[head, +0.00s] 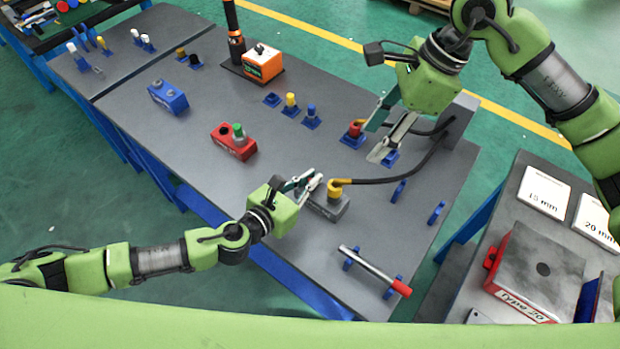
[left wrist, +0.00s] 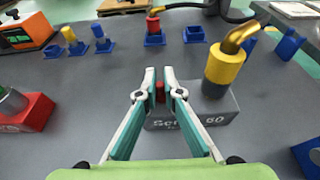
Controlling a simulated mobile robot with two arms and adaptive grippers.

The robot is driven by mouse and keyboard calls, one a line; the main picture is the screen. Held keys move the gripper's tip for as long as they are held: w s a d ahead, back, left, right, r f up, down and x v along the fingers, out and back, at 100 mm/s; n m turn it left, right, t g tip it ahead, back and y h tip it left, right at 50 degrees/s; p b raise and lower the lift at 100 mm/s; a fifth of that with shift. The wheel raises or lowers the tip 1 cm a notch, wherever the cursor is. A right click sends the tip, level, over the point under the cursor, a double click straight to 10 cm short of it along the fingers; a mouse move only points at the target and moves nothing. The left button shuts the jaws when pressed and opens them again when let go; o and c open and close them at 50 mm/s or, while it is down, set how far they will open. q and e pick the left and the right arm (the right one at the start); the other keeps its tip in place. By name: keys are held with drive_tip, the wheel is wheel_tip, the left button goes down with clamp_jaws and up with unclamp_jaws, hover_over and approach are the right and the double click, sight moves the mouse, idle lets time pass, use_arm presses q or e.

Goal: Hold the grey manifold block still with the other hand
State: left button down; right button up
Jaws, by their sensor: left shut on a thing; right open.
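The grey manifold block (head: 338,209) lies on the table near its front edge. It also shows in the left wrist view (left wrist: 223,107), with partly hidden lettering on its side. A yellow hose connector (left wrist: 223,72) stands upright on its right part. My left gripper (head: 314,183) is at the block's left end, its fingers nearly together. In the left wrist view the fingertips (left wrist: 161,88) close on a small red part at the block, whose base they hide. My right gripper (head: 378,135) is open and empty, beside a red hose connector (head: 354,130) in a blue stand.
A black hose (head: 400,179) runs from the yellow connector to a grey post (head: 459,119). A red block (head: 233,142), a blue block (head: 167,96) and an orange box (head: 263,65) stand farther left. A red-ended bar (head: 372,269) rests on blue stands at the front right.

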use_arm(q)
drive_tip(key=c, duration=2.1)
unclamp_jaws()
